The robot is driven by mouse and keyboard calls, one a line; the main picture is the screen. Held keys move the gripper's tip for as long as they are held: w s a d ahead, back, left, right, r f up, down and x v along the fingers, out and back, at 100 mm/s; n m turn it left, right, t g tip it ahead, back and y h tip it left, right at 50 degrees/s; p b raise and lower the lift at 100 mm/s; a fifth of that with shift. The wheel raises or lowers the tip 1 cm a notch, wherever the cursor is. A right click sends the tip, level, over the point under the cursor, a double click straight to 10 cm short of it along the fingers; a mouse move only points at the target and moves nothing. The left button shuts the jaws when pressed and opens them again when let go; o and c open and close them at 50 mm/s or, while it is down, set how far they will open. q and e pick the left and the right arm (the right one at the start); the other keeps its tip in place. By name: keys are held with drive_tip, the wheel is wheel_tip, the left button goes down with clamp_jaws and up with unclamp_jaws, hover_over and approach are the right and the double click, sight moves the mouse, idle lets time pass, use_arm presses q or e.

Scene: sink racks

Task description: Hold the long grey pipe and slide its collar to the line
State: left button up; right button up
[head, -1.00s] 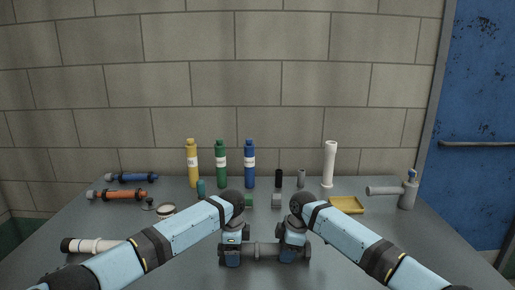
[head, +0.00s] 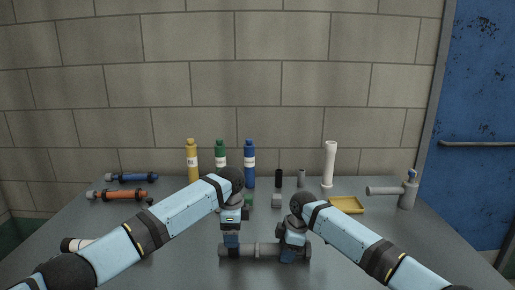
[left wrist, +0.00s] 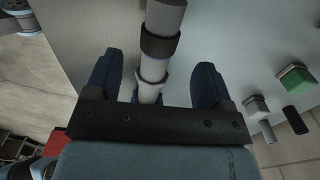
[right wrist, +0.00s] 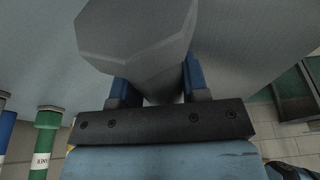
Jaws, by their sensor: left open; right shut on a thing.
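The long grey pipe (head: 268,250) lies level, left to right, near the front middle of the head view. My right gripper (head: 294,254) is shut on its right part. The pipe also fills the space between the fingers in the right wrist view (right wrist: 140,45). My left gripper (head: 232,243) is open, just above the pipe's left part. In the left wrist view, a pipe (left wrist: 164,18) with a dark band (left wrist: 160,42) and a paler ring (left wrist: 151,78) runs between the open fingers, apart from both. I cannot tell which ring is the collar.
Yellow (head: 192,162), green (head: 220,160) and blue (head: 249,165) bottles stand at the back. My left arm partly hides a white pipe (head: 70,244).

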drive_tip(key=o, duration=0.9)
drive_tip(key=shift+o, duration=0.2)
drive_tip(key=shift+r, duration=0.1)
